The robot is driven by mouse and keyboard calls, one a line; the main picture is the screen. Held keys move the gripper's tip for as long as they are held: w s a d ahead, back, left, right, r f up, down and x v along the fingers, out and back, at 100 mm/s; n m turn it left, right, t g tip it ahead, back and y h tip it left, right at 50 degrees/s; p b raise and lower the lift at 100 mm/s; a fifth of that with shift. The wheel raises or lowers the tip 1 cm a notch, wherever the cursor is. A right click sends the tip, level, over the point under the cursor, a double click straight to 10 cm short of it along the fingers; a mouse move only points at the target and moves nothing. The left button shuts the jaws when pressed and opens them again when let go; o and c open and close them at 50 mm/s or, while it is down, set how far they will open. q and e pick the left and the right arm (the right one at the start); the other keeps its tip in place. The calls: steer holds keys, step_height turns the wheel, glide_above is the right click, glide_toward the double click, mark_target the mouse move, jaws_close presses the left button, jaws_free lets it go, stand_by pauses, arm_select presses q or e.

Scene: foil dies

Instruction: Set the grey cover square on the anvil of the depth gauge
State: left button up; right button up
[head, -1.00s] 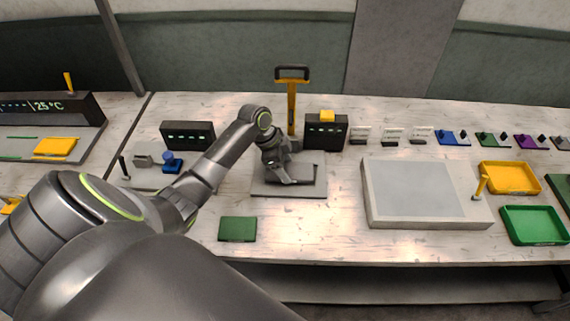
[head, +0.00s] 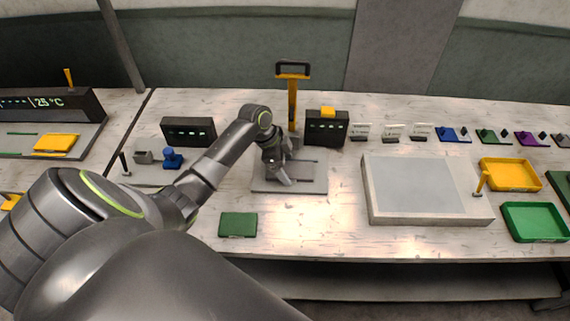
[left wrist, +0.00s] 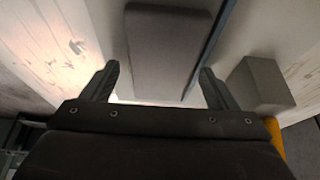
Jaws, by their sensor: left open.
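The depth gauge appears to be the station with the grey base plate (head: 262,187) and upright yellow post (head: 292,100). My left gripper (head: 286,178) is over the left part of this plate, tilted down and open. In the left wrist view, a flat grey slab (left wrist: 168,50), apparently the cover, lies ahead and between the open fingertips (left wrist: 157,82), with a gap on each side. In the head view it is hard to tell from the plate. The anvil is not clearly visible, so I cannot tell how squarely the cover sits.
A grey block (left wrist: 260,82) stands close to the right finger in the wrist view. A dark display box (head: 326,128) stands behind the plate. A green pad (head: 238,224) lies in front, a large pale block (head: 425,208) to the right. Open table lies between plate and block.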

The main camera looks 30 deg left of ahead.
arm_select(q)
steer(key=shift+r, duration=0.15)
steer(key=b+v, duration=0.2)
steer(key=v, duration=1)
steer(key=shift+r, duration=0.4)
steer(key=shift+w, duration=0.1)
